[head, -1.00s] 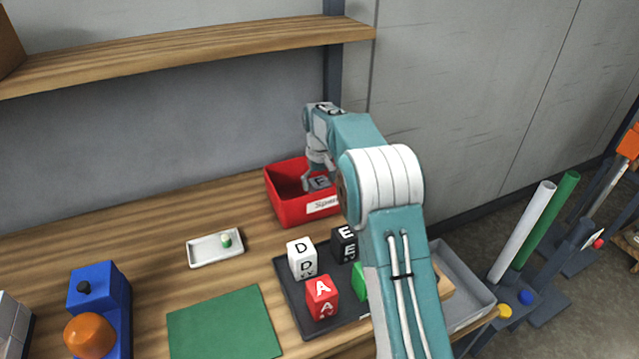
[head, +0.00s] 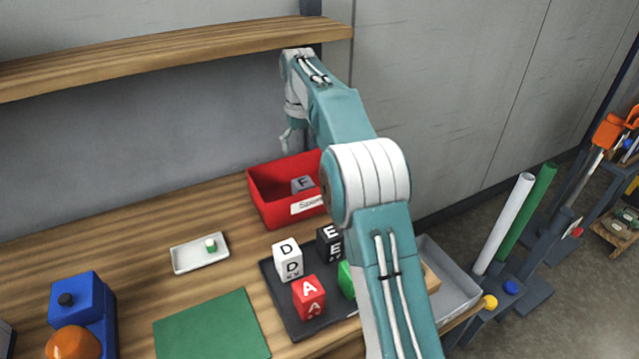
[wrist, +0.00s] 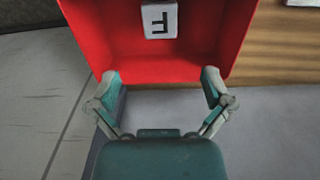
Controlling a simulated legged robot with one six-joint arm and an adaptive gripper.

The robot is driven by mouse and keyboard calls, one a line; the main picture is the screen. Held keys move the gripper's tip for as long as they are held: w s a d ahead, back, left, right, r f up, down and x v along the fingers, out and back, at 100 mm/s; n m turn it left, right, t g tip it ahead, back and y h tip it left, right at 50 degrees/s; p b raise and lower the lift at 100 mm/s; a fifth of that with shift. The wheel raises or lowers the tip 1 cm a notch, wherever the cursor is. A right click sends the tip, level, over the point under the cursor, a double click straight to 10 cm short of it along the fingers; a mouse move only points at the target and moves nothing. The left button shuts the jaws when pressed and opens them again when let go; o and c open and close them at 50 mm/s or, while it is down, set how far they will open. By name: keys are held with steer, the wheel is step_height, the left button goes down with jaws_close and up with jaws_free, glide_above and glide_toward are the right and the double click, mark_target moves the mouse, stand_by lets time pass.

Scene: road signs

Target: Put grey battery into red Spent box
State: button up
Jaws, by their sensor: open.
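The red Spent box (head: 270,205) stands at the back of the wooden bench, its white label partly hidden by my arm. A grey block marked F (head: 303,184) lies inside it; no other thing in view looks like a grey battery. In the wrist view the block (wrist: 160,19) rests on the floor of the red box (wrist: 200,65), away from my fingers. My gripper (head: 288,140) is raised above the box's back left edge. In the wrist view my gripper (wrist: 161,84) has its fingers wide apart with nothing between them.
A dark tray (head: 283,300) holds several lettered blocks, such as a white D block (head: 288,260) and a red A block (head: 309,297). A small white tray (head: 187,262) and a green mat (head: 212,328) lie left of it. A wooden shelf (head: 170,55) overhangs the back.

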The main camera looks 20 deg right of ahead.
steer(key=s+r+m+t, duration=0.1)
steer(key=s+r, duration=0.4)
steer(key=s, duration=0.4)
steer(key=s+r+t, duration=0.2)
steer(key=s+r, duration=0.3)
steer(key=s, duration=0.5)
steer(key=s+f+t, duration=0.1)
steer(key=s+f, duration=0.1)
steer(key=s, duration=0.5)
steer(key=s+f, duration=0.3)
steer(key=s, duration=0.4)
steer(key=s+f+m+t, duration=0.1)
steer(key=s+f, duration=0.1)
steer(key=s, duration=0.5)
steer(key=shift+s+a+f+t, duration=0.2)
steer(key=shift+a+f+t, duration=0.1)
steer(key=shift+f, duration=0.1)
steer(key=shift+w, duration=0.1)
